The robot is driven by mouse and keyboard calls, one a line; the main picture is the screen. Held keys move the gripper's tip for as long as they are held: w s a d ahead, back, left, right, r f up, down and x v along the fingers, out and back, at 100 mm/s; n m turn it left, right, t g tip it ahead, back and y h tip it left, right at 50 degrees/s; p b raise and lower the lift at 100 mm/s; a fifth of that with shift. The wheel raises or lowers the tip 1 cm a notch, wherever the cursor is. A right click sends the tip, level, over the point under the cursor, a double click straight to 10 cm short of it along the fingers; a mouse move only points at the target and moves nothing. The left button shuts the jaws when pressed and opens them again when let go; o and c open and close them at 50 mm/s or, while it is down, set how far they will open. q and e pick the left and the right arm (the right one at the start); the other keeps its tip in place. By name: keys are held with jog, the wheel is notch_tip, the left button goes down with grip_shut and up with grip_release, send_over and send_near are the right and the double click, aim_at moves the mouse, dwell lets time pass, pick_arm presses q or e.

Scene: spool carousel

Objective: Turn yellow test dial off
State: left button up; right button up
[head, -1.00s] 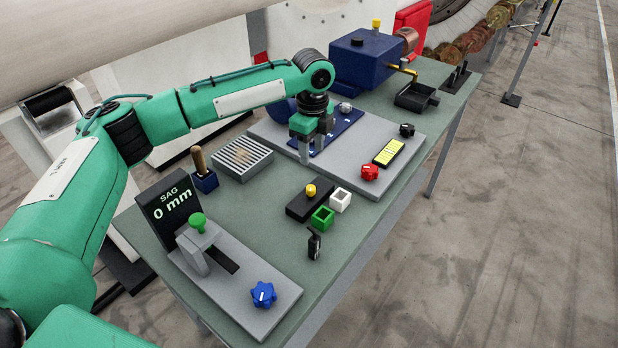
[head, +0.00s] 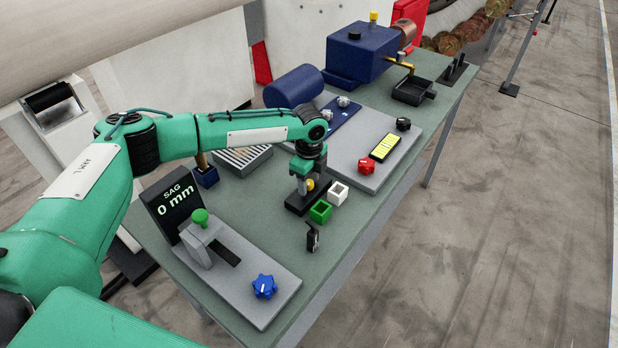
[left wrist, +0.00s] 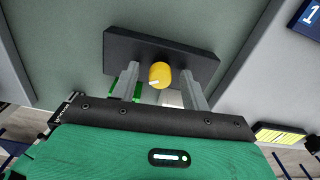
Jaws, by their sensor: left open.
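The yellow test dial (head: 310,185) is a small round knob on a flat black base (head: 295,204) on the green table. My left gripper (head: 304,187) points down over it. In the left wrist view the yellow dial (left wrist: 160,75) shows between the two open fingers, with a pale pointer mark on its near side. The fingers appear apart from the dial, one on each side. The black base (left wrist: 195,62) lies behind it. My right gripper is not in view.
A green open box (head: 320,211) and a white open box (head: 338,193) stand close to the base. A small black switch (head: 313,238) is nearer the edge. A grey panel (head: 345,185) with a red knob (head: 367,167) lies to the right.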

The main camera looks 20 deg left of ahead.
pick_arm(q)
jog(key=c, duration=1)
